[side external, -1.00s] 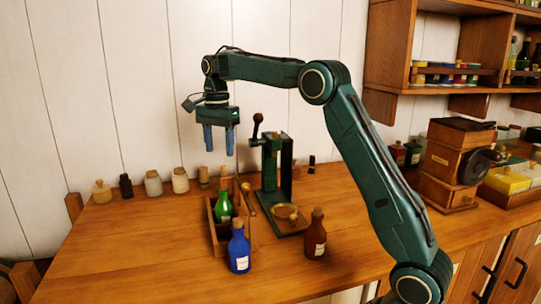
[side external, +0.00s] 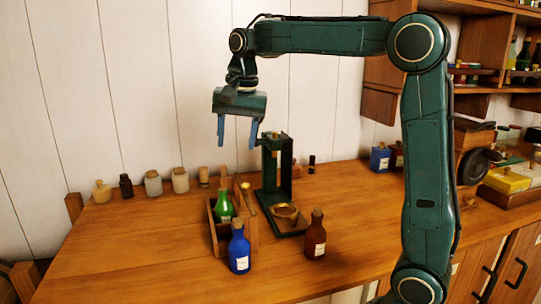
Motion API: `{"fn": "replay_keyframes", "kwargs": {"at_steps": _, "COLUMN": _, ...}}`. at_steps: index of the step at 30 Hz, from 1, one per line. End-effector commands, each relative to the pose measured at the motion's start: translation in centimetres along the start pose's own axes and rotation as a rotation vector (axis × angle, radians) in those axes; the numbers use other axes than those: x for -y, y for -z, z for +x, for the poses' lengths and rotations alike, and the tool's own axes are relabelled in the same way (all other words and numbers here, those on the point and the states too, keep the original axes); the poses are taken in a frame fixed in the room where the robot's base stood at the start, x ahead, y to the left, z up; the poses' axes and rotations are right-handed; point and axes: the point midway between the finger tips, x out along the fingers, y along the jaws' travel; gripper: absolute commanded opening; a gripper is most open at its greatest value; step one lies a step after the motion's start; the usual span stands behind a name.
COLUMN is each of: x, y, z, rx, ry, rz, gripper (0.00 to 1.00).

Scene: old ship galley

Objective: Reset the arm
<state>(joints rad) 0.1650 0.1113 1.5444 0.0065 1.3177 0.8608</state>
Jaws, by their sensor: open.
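My gripper (side external: 237,143) is open and empty, its two blue fingers pointing down. It hangs in the air above the wooden counter, in the picture above the small wooden crate and just left of the green press stand. It appears clear of everything below it. My arm rises from the lower right and bends at a high elbow, with the forearm running nearly level to the left.
A wooden crate (side external: 252,232) holds a green bottle (side external: 224,207). A blue bottle (side external: 239,249) and a brown bottle (side external: 315,236) stand in front. The green press stand (side external: 287,175) is behind. Several jars line the wall. The counter (side external: 130,245) is clear at front left.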

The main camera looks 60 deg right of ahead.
Motion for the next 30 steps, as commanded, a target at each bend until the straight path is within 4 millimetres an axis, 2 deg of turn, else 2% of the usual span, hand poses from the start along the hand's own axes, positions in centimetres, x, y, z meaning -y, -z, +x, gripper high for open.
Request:
{"fn": "replay_keyframes", "kwargs": {"at_steps": 6, "x": -2.9, "y": -4.0, "z": -1.2, "rx": -0.04, "ry": 0.049, "rz": -0.193, "gripper": 0.53}}
{"fn": "replay_keyframes", "kwargs": {"at_steps": 14, "x": -6.7, "y": -8.5, "z": -1.4, "rx": -0.095, "ry": 0.1, "rz": -0.421, "gripper": 0.53}}
{"fn": "replay_keyframes", "kwargs": {"at_steps": 22, "x": -10.9, "y": -12.9, "z": -0.3, "rx": -0.161, "ry": 0.144, "rz": -0.656, "gripper": 0.53}}
{"fn": "replay_keyframes", "kwargs": {"at_steps": 30, "x": -14.9, "y": -16.6, "z": 2.1, "rx": -0.234, "ry": 0.179, "rz": -0.881, "gripper": 0.53}}
